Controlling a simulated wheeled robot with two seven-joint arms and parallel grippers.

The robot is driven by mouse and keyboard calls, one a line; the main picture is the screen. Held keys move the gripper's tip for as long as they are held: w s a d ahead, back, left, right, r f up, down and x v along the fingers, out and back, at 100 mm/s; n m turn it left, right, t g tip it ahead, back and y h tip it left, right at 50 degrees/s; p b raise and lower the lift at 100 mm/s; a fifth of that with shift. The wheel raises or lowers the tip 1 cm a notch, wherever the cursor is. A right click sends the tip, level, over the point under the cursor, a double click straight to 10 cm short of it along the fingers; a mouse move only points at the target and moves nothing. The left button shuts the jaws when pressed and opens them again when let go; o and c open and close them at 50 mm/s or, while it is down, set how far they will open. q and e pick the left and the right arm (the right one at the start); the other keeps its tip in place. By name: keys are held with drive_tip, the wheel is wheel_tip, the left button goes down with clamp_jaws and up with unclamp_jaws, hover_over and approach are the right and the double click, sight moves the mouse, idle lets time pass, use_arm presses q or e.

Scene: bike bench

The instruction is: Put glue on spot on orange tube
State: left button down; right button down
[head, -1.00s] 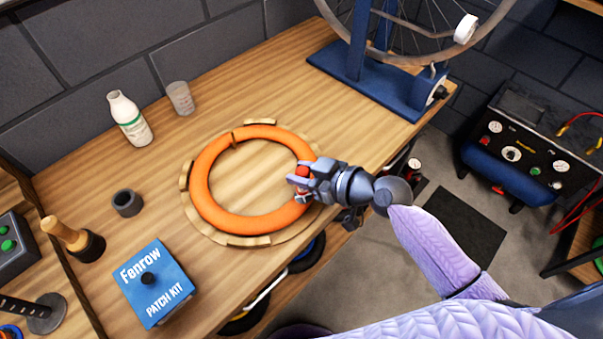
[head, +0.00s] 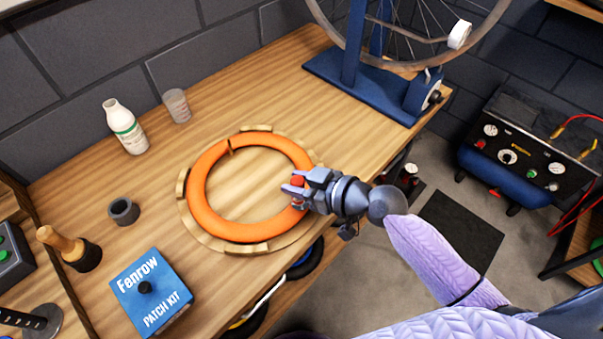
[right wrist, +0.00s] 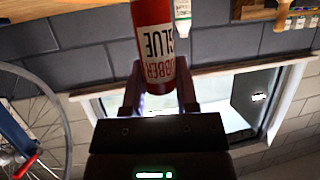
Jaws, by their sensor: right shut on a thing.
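The orange tube (head: 204,170) lies as a ring in a wooden holder (head: 187,217) on the bench. My right gripper (head: 297,186) is over the ring's right side, shut on the red glue tube (head: 298,181). In the right wrist view the glue tube (right wrist: 155,40) stands between the two fingers, its "RUBBER GLUE" label upside down in the picture. Its far end is cut off by the frame's top. I cannot tell whether the glue touches the orange tube, and no marked spot can be made out. My left gripper is not in view.
A blue patch kit box (head: 152,290), a dark grey ring-shaped cup (head: 123,211), a white bottle (head: 126,128) and a clear cup (head: 176,105) stand around the holder. A blue wheel stand (head: 365,85) is at the back right. Bench between is clear.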

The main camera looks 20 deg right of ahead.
drive_tip(key=shift+f, duration=0.1)
drive_tip(key=shift+w+d+b, duration=0.35)
drive_tip(key=shift+b, duration=0.15)
drive_tip(key=shift+w+d, duration=0.3)
wheel_tip(320, 180, up, 7)
drive_tip(key=p, duration=0.5)
drive_tip(key=shift+p, duration=0.35)
